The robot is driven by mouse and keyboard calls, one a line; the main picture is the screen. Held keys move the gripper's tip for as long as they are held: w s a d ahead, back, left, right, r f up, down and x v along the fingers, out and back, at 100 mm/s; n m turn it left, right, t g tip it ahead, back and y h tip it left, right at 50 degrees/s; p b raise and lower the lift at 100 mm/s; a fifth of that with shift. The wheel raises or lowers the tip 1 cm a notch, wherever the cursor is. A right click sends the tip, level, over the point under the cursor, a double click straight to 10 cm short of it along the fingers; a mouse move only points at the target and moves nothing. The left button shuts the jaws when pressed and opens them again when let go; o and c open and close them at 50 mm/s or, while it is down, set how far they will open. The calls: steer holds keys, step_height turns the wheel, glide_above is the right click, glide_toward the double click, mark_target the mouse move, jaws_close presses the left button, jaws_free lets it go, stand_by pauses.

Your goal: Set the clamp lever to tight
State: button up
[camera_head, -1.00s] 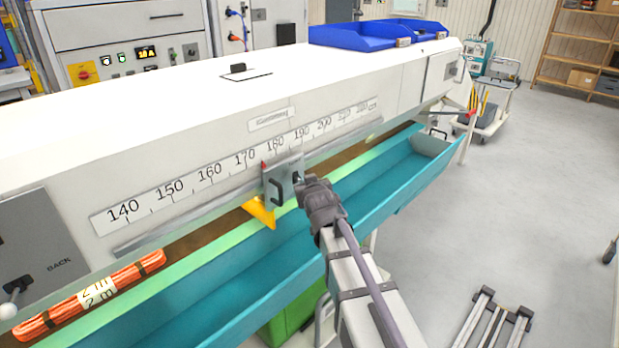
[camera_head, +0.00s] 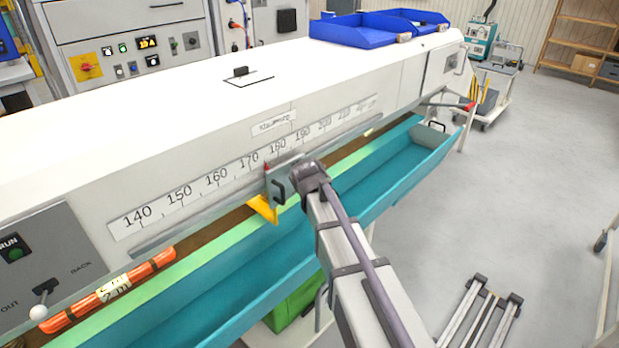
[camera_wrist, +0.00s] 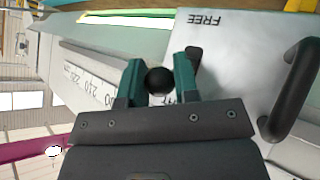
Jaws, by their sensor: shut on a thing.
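The clamp is a grey metal plate (camera_head: 282,180) on the slide below the number scale, with a black handle on its face. It also shows in the wrist view (camera_wrist: 228,70), where the word FREE reads upside down near its top. The clamp lever's round black knob (camera_wrist: 158,81) sits between the two green fingers of my gripper (camera_wrist: 160,76). My gripper is shut on the knob, in front of the plate. The rest of the lever and a second label are mostly hidden behind the fingers. In the head view my wrist (camera_head: 308,178) covers the lever.
The black handle (camera_wrist: 291,90) stands out close beside my gripper. The number scale (camera_head: 240,165) runs along the white machine above the clamp. A yellow piece (camera_head: 263,208) hangs under it.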

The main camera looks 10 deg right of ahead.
steer(key=o, duration=0.9)
steer(key=p+v, duration=0.7)
steer(key=v, duration=0.4)
steer(key=shift+a, duration=0.1)
steer(key=shift+w, duration=0.1)
steer(key=s+f+m+g, duration=0.1)
steer(key=s+f+g, duration=0.1)
steer(key=s, duration=0.4)
steer(key=s+d+f+m+g+y, duration=0.1)
steer(key=s+f+g, duration=0.1)
steer(key=s+g, duration=0.2)
steer(key=s+f+m+g+y, duration=0.1)
steer(key=s+f+g, duration=0.1)
steer(key=s, duration=0.8)
steer(key=shift+s+d+f+g, duration=0.15)
steer(key=shift+g, duration=0.75)
